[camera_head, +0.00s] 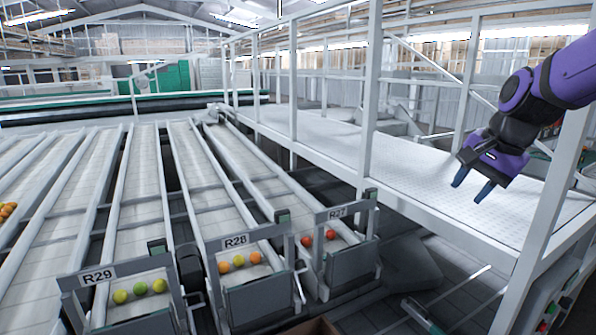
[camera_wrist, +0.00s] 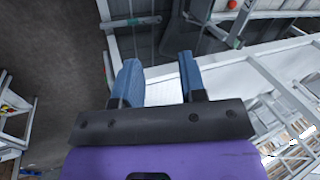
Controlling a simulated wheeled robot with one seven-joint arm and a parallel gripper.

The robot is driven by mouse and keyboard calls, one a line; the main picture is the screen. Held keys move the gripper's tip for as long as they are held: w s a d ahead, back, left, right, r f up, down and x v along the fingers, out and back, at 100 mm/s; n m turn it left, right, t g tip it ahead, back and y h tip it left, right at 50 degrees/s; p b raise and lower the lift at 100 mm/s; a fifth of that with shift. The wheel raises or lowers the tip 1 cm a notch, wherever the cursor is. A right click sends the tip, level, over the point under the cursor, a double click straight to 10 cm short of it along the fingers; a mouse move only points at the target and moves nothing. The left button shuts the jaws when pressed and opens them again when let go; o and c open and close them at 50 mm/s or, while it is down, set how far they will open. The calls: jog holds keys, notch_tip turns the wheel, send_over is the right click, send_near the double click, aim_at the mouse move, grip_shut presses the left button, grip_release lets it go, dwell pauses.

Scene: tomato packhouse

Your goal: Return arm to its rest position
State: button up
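My gripper (camera_head: 472,187) is at the right in the head view, on the end of my purple arm. It hangs in front of the white railed walkway, with its two blue fingers pointing down. In the wrist view my gripper (camera_wrist: 157,82) shows its blue fingers spread apart with nothing between them. It is open and empty, and touches nothing that I can see.
White railing posts (camera_head: 371,95) and a perforated walkway (camera_head: 420,180) stand close to my arm. Sloping lanes signed R29 (camera_head: 98,275), R28 (camera_head: 235,241) and R27 (camera_head: 337,212) lie to the left, with green, orange and red tomatoes at their ends.

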jog(key=s+a+r+n+t+h, duration=0.1)
jog(key=s+n, duration=0.8)
jog(key=s, duration=1.1)
jog(key=shift+s+a+r+n+t+h, duration=0.3)
jog(key=shift+a+r+n+h, duration=0.1)
jog(key=shift+r+h, duration=0.1)
